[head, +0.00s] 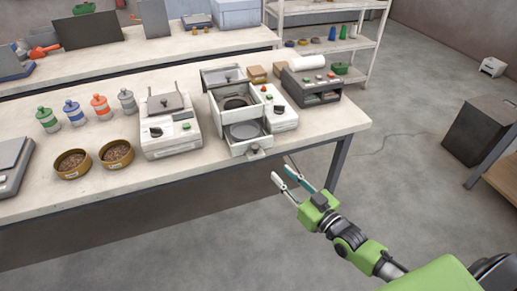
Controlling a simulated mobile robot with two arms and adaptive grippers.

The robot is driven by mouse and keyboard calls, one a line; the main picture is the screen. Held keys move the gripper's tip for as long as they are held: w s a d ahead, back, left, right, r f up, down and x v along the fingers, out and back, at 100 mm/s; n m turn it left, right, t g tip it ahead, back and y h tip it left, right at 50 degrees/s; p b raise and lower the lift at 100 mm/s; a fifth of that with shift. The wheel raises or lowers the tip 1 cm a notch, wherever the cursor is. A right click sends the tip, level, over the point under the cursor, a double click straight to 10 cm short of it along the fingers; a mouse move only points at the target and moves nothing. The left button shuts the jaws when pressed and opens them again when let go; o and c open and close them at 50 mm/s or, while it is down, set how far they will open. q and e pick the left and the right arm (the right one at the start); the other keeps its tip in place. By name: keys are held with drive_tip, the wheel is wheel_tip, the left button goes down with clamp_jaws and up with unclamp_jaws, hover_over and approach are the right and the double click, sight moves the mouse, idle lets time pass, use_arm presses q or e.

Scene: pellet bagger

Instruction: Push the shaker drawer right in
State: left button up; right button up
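The shaker (283,119) is a white machine on the right part of the near bench, with a control panel on its right side and a raised lid at its back. Its drawer (247,146) is pulled out toward the bench's front edge and holds a round grey pan. A grey knob (254,153) is on the drawer's front. My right gripper (281,171) is open and empty, its two fingers apart. It is in front of the bench edge, below and to the right of the knob, and not touching the drawer. My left gripper is out of view.
A white machine (170,144) stands left of the shaker, and a dark control box (312,86) stands to its right. Several coloured bottles and two pellet bowls (116,154) are further left. The floor right of the bench is mostly clear.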

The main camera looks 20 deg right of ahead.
sight(257, 150)
drive_tip(key=p+x, duration=0.1)
drive_tip(key=x, duration=1.2)
drive_tip(key=shift+w+a+f, duration=0.1)
drive_tip(key=shift+w, duration=0.1)
clamp_jaws()
